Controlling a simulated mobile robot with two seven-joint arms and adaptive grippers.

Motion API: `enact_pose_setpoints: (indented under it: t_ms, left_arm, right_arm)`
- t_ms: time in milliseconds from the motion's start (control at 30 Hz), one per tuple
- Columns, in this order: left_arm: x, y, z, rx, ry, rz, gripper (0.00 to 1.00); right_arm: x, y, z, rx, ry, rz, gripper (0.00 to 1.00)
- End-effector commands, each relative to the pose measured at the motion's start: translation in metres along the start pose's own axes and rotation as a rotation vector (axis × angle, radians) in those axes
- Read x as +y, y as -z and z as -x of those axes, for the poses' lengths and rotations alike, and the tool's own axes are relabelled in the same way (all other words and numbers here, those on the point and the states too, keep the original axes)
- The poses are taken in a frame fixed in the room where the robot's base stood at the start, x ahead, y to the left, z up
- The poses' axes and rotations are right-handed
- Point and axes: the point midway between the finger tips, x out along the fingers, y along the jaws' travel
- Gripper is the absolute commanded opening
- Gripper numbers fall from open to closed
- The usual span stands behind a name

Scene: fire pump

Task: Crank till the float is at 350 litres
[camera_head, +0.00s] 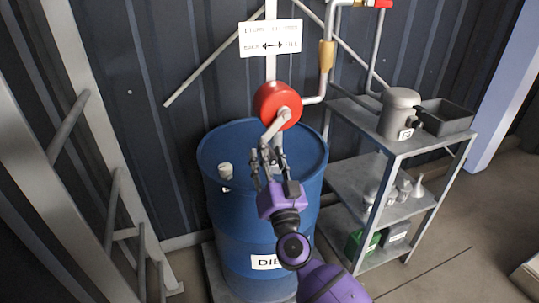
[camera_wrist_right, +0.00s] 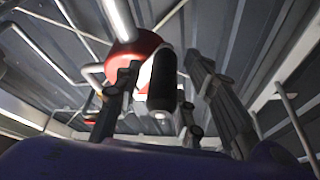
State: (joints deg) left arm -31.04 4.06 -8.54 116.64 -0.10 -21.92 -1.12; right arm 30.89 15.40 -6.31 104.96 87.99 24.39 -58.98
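The red round pump body (camera_head: 278,104) sits above the blue barrel (camera_head: 240,225), with a grey crank arm (camera_head: 272,130) on its front pointing down and slightly left. My right gripper (camera_head: 267,155) is at the lower end of the crank. In the right wrist view the black crank handle (camera_wrist_right: 162,80) lies between the spread fingers of the right gripper (camera_wrist_right: 165,105), with a clear gap on its right side. The red pump body (camera_wrist_right: 132,55) shows behind it. I see no float or litre scale. My left gripper is not in view.
A white sign (camera_head: 270,38) with a two-way arrow hangs above the pump; its small text is partly unreadable. A metal shelf (camera_head: 405,145) with a grey canister (camera_head: 398,113) and dark tray (camera_head: 447,117) stands at right. A metal frame (camera_head: 75,125) stands at left.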

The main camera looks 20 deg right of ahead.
Motion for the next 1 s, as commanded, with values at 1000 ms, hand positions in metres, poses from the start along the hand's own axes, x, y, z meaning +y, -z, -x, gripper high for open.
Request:
enact_pose_setpoints:
  t_ms: [1000]
  left_arm:
    - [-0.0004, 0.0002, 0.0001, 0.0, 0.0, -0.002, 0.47]
  right_arm:
    - [0.0003, 0.0002, -0.0012, 0.001, -0.002, -0.002, 0.0]
